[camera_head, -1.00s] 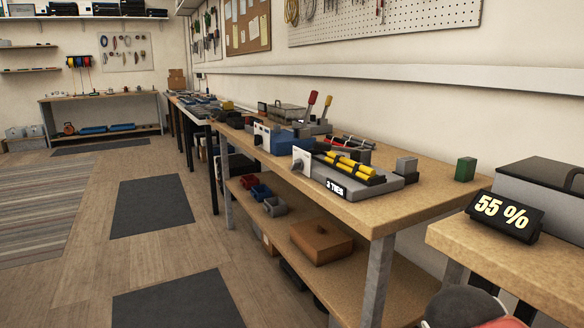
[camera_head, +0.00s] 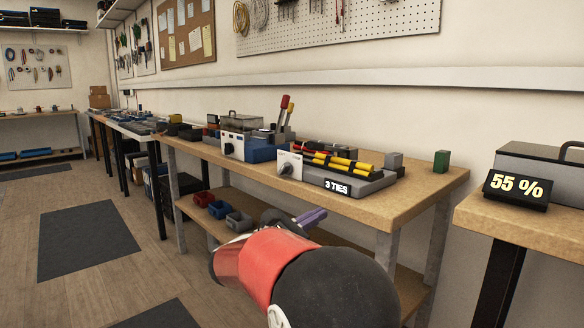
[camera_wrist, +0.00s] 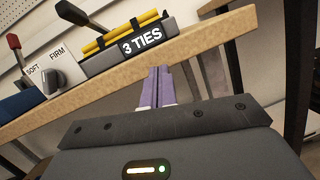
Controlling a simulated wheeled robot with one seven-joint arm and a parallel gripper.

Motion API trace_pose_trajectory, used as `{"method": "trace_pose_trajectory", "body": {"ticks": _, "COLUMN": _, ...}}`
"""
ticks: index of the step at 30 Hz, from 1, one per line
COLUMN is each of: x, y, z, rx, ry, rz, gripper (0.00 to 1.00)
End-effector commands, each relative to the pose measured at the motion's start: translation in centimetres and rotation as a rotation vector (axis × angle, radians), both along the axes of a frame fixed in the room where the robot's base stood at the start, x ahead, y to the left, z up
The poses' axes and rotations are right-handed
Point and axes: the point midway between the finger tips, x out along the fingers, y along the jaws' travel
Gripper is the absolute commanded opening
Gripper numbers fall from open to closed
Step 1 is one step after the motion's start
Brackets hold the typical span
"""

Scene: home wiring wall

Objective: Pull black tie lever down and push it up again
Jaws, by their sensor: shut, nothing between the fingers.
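The tie unit with the "3 TIES" label (camera_head: 338,187) sits at the front edge of the wooden bench. It also shows in the wrist view (camera_wrist: 142,41). Yellow bars lie on its top. A black-ended lever (camera_wrist: 72,13) with a pale shaft shows at the top edge of the wrist view, left of the yellow bars. I cannot pick out this black end clearly in the head view. My gripper (camera_wrist: 160,80) has purple fingers, shut and empty. In the head view my gripper (camera_head: 308,217) is in front of and below the bench top, apart from the unit.
A dial box (camera_head: 289,166) marked SOFT and FIRM in the wrist view stands left of the unit. A red-knobbed lever (camera_head: 284,102) rises behind it. A green block (camera_head: 441,161) is at right. The bench front edge (camera_wrist: 215,42) lies between my fingers and the unit.

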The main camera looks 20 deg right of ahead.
Motion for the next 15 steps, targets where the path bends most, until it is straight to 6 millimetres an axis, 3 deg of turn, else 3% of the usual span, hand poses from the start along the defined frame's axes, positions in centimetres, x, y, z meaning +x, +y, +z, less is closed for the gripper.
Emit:
{"method": "trace_pose_trajectory", "body": {"ticks": 3, "x": 2.9, "y": 2.0, "z": 0.0, "rx": -0.158, "ry": 0.051, "rz": 0.025, "gripper": 0.00}}
{"method": "trace_pose_trajectory", "body": {"ticks": 9, "x": 5.9, "y": 4.7, "z": 0.4, "rx": -0.346, "ry": 0.093, "rz": 0.048, "gripper": 0.00}}
{"method": "trace_pose_trajectory", "body": {"ticks": 15, "x": 6.6, "y": 3.7, "z": 1.4, "rx": -0.367, "ry": 0.095, "rz": 0.047, "gripper": 0.00}}
